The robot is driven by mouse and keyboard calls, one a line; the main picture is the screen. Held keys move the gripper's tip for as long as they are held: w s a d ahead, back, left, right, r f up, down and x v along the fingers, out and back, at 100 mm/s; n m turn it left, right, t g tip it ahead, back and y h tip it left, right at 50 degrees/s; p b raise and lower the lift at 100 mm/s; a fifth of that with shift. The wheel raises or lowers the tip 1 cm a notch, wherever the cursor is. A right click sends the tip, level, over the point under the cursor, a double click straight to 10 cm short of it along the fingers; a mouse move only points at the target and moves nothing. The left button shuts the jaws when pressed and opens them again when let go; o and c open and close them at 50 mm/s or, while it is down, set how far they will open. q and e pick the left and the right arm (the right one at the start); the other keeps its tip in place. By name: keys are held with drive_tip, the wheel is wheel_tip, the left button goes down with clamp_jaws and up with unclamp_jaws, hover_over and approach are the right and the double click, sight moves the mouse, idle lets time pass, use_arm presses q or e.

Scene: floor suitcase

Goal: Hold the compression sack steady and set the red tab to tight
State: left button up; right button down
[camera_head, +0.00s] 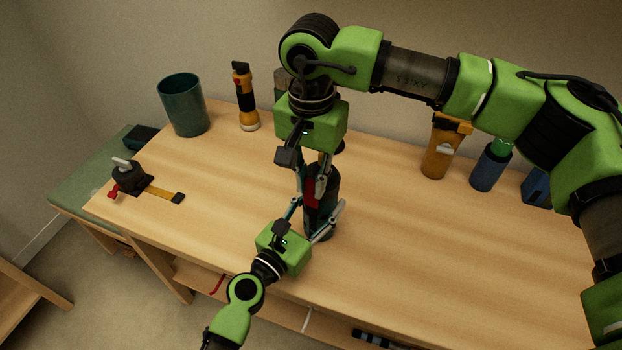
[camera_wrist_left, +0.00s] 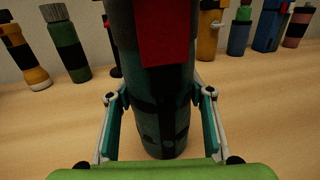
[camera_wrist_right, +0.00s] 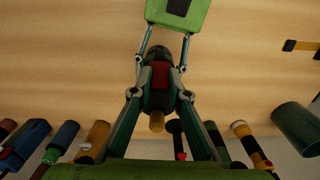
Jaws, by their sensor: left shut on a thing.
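The compression sack (camera_head: 325,216) is a dark green and black cylinder standing upright on the wooden table. Its red tab (camera_wrist_left: 167,38) faces the left wrist camera and also shows in the right wrist view (camera_wrist_right: 160,76). My left gripper (camera_head: 317,221) is shut on the sack's lower part, one finger on each side. My right gripper (camera_head: 312,187) comes down from above at the sack's upper part. Its fingertips (camera_wrist_right: 160,94) lie on either side of the tab, with a gap between them. I cannot tell whether they touch the tab or the sack.
A green cup (camera_head: 184,106) and a yellow-black flashlight (camera_head: 244,97) stand at the back left. A dark strap device with a red piece (camera_head: 130,178) lies at the left. An orange bottle (camera_head: 437,150) and a blue bottle (camera_head: 488,170) stand at the back right. The front right table is clear.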

sight(311, 179)
wheel_tip(311, 179, up, 4)
drive_tip(key=shift+r, duration=0.55)
drive_tip(key=c, duration=1.9)
unclamp_jaws()
use_arm(q)
drive_tip(key=shift+f, duration=0.15)
use_arm(e)
wheel_tip(311, 179, up, 12)
use_arm(q)
drive_tip(key=o, duration=1.4)
